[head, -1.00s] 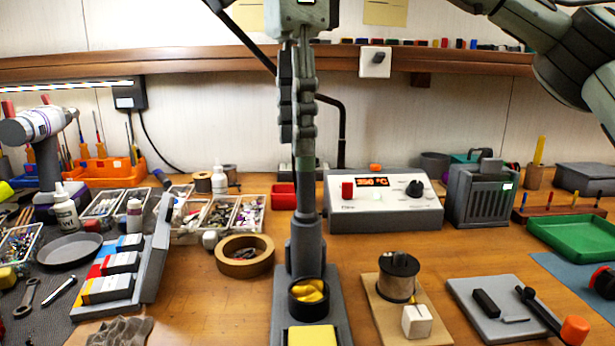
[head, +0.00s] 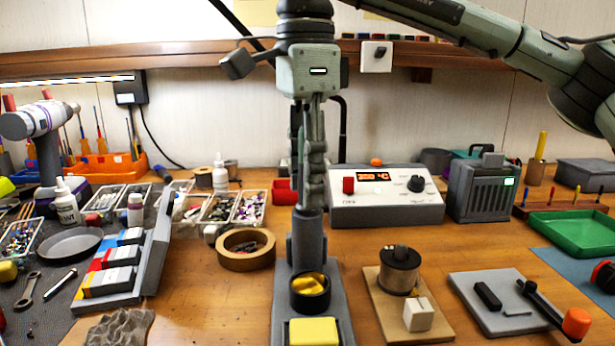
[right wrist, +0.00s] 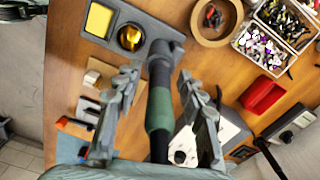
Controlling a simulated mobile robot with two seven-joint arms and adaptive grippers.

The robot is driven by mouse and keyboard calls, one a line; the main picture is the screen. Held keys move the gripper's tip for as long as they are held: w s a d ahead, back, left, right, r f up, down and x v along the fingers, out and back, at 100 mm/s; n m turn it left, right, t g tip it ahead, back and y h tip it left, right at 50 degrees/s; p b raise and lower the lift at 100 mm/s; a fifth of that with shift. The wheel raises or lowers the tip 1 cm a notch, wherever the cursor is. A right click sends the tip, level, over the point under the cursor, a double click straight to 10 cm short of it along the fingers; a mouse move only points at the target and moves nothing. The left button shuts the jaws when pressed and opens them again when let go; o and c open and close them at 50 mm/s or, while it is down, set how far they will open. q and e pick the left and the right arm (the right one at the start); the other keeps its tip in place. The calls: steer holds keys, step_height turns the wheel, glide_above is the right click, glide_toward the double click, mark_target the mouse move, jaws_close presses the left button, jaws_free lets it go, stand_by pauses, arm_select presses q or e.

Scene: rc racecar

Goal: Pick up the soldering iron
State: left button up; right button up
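The soldering iron (right wrist: 159,108), with a green grip band and dark body, sits in the holder tube (head: 304,236) of its grey stand. In the head view my right gripper (head: 313,192) hides most of the iron from above and in front. In the right wrist view its two fingers (right wrist: 158,80) are apart on either side of the iron, with gaps visible on both sides. The gripper is open around the iron, not closed on it. The stand carries a yellow sponge (head: 313,332) and a dark cup of brass wool (head: 310,291). My left gripper is not in view.
A soldering station (head: 385,207) stands behind the stand to the right. A solder spool (head: 399,270) is on a wooden board to the right. A tape ring (head: 246,260) and a sloped rack (head: 150,262) lie to the left. A wooden shelf (head: 190,62) runs behind.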

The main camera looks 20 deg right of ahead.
jaws_close()
steer(key=shift+r, duration=0.55)
step_height(320, 180, up, 4)
step_height(320, 180, up, 5)
steer(key=shift+r+p, duration=0.2)
steer(key=shift+p, duration=0.3)
step_height(320, 180, up, 6)
steer(key=shift+r, duration=0.1)
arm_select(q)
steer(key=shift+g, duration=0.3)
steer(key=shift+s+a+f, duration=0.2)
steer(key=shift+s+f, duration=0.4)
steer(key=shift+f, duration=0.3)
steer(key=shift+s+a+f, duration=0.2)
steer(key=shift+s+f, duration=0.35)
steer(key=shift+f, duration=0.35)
arm_select(e)
steer(key=shift+r, duration=0.65)
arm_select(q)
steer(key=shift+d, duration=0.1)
arm_select(e)
steer(key=shift+a+f, duration=0.1)
